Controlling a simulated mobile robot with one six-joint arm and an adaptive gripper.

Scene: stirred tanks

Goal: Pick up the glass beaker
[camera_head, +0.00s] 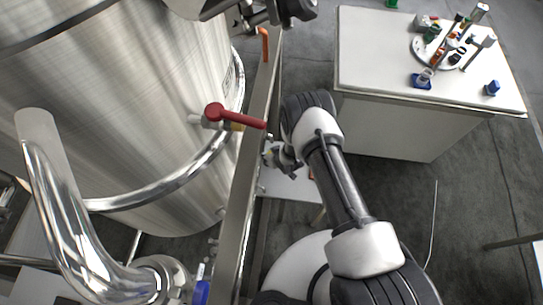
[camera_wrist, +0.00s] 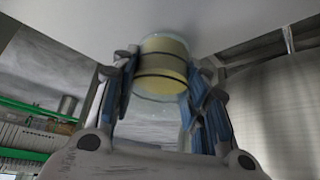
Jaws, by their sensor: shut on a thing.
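The glass beaker (camera_wrist: 163,68) shows in the wrist view, clear-walled with a pale yellow band and dark rings inside or around it. My gripper (camera_wrist: 165,85) has its two blue-padded fingers on either side of it, shut on it. In the head view my gripper (camera_head: 281,158) is low beside the steel beam, below the red valve handle. The beaker cannot be made out clearly there. Whether it still touches a surface cannot be told.
A large steel tank (camera_head: 130,110) fills the left, with a red-handled valve (camera_head: 235,117) sticking out close to my arm. A steel beam (camera_head: 238,200) runs alongside. A white bench (camera_head: 375,60) at the right carries a round rack and small blue items. Grey floor lies between.

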